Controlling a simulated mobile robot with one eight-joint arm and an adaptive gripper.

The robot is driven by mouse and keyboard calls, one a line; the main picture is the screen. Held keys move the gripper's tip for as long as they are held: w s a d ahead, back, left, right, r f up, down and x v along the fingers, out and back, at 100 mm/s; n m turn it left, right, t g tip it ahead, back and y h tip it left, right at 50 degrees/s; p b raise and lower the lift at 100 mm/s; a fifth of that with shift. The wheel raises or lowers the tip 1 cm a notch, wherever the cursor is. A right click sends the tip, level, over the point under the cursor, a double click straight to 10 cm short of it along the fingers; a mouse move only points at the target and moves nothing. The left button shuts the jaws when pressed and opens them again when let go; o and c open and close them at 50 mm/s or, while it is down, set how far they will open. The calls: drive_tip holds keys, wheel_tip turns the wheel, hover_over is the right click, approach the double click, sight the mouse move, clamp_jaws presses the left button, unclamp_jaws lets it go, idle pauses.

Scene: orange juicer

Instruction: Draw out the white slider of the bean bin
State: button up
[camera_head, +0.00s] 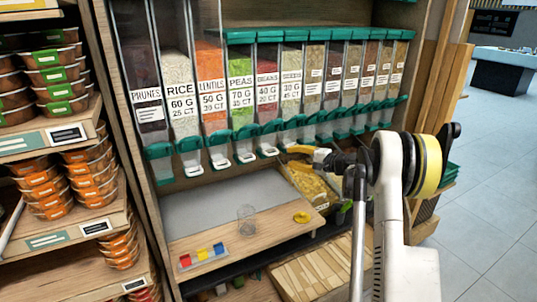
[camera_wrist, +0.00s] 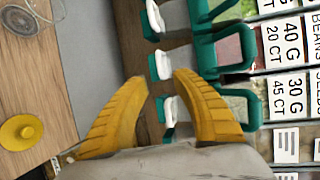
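The bean bin (camera_head: 267,85) is the clear bin marked BEANS, with reddish contents and a green spout (camera_head: 270,128). Its white slider (camera_head: 268,151) sticks out below the spout; it also shows in the wrist view (camera_wrist: 160,66), along with the spout (camera_wrist: 230,48). My gripper (camera_head: 289,157) has yellow fingers and reaches in from the right. In the wrist view my gripper (camera_wrist: 161,79) is open, with the bean slider between and just beyond the fingertips. Nothing appears gripped. Whether a finger touches the slider, I cannot tell.
Neighbouring sliders sit close by: the pea slider (camera_head: 245,158) and another white slider (camera_wrist: 169,112). Below is a wooden counter with a grey mat (camera_head: 200,205), a glass (camera_head: 247,213), a yellow round object (camera_head: 302,217) and a tray of coloured blocks (camera_head: 201,257).

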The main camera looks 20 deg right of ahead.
sight(275, 154)
drive_tip(key=b+x, duration=0.2)
drive_tip(key=x, duration=0.7)
drive_tip(key=shift+w+a+f+b, duration=0.15)
drive_tip(key=shift+w+f+b, duration=0.05)
drive_tip(key=shift+b, duration=0.1)
clamp_jaws()
